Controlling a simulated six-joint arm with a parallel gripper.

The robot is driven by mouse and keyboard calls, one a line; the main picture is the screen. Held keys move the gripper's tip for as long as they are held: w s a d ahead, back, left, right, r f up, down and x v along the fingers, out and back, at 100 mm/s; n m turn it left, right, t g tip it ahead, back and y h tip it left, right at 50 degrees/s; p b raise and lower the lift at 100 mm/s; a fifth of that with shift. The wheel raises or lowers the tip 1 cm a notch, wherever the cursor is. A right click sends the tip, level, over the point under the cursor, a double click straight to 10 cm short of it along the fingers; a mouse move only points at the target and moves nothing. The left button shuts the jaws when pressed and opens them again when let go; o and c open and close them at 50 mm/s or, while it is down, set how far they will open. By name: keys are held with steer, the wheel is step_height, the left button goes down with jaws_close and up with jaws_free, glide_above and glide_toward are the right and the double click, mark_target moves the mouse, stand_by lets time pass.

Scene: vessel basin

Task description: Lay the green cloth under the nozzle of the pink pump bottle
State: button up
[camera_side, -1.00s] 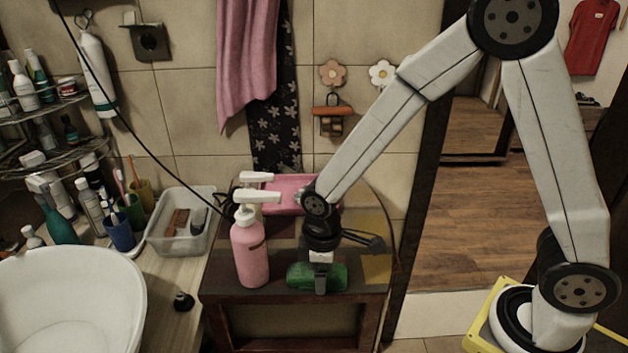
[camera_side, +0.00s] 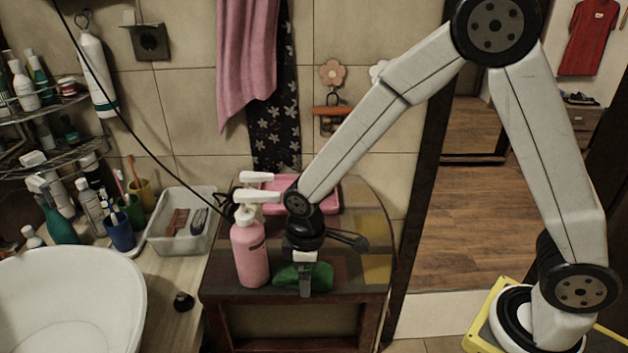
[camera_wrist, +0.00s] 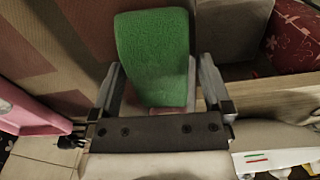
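The pink pump bottle (camera_side: 250,252) stands upright at the left front of the small wooden table in the side view. Its white pump head has a nozzle (camera_side: 263,197) pointing right. The green cloth (camera_side: 323,276) is just right of the bottle, near the table's front edge. My gripper (camera_side: 305,284) points down on the cloth, with one finger in front of it. Whether the cloth touches the tabletop is unclear.
A pink tray (camera_side: 325,195) lies at the back of the table (camera_side: 350,285). A second white pump head (camera_side: 256,177) shows behind the bottle. A clear plastic box (camera_side: 182,225) and a white basin (camera_side: 70,300) are to the left. The table's right side is mostly free.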

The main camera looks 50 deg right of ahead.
steer(key=shift+r, duration=0.1)
steer(key=shift+r, duration=3.8)
steer(key=shift+d, duration=0.1)
steer(key=s+d+m, duration=0.2)
steer(key=d, duration=0.1)
steer(key=s+d+f+m+t, duration=0.1)
steer(key=s+d+m, duration=0.2)
steer(key=d, duration=0.1)
steer(key=s+d+f+m+t, duration=0.1)
steer(key=s+d+m, duration=0.1)
steer(key=d, duration=0.2)
steer(key=shift+s+m, duration=0.2)
steer(key=shift+m, duration=0.1)
steer(key=shift+s+d+m+t, duration=0.3)
steer(key=shift+s+d, duration=0.1)
